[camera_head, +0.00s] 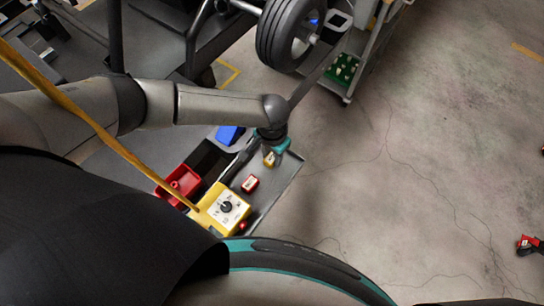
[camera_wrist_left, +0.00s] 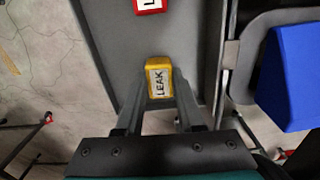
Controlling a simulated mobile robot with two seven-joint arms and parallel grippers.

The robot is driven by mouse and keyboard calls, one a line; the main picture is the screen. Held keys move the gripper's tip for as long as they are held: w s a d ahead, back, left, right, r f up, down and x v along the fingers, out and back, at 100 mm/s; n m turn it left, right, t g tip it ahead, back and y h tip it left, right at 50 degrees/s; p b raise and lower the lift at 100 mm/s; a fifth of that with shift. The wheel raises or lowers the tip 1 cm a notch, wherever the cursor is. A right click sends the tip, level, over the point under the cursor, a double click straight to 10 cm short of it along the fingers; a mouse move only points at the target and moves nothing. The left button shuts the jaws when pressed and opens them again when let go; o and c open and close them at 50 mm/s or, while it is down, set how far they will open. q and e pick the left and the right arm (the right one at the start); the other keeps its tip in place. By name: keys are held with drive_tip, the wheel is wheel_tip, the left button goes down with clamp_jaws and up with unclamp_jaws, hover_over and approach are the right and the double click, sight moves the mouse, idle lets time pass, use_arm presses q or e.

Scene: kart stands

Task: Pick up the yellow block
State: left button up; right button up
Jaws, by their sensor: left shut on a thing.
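The yellow block (camera_wrist_left: 158,64) has a white label reading "LEAK" and sits between the fingertips of my left gripper (camera_wrist_left: 158,92) in the left wrist view. The gripper is shut on it. In the head view the yellow block (camera_head: 269,159) shows just below my left gripper (camera_head: 271,150), over the grey tray surface (camera_head: 266,197). I cannot tell whether the block touches the tray. My right gripper is not in view.
A red block (camera_head: 250,183) with a white label lies on the tray near the yellow block. A yellow box with a dial (camera_head: 222,208), a red bin (camera_head: 180,184) and a blue wedge (camera_head: 229,134) are close by. A wheel (camera_head: 291,32) stands beyond. Open floor lies right.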

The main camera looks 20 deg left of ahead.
use_arm(q)
clamp_jaws()
drive_tip(key=shift+r, duration=0.1)
